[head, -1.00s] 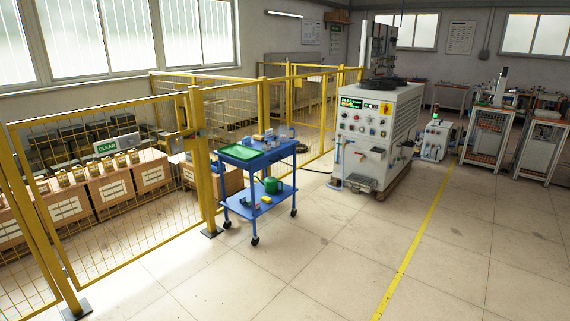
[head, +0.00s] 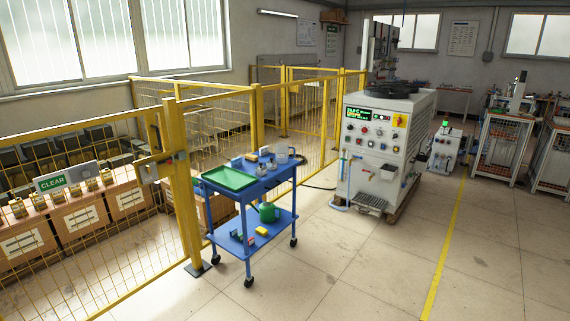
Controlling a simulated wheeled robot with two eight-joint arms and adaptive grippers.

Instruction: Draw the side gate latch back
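The yellow mesh side gate (head: 100,245) fills the left of the head view and stands in line with its yellow post (head: 182,185). Neither of my grippers is in view.
A blue cart (head: 255,195) with a green tray (head: 229,179) stands just right of the post. A white heater cabinet (head: 385,150) stands behind it. Boxes (head: 75,215) and a CLEAR sign (head: 52,183) show behind the mesh. The floor (head: 350,270) in front is open.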

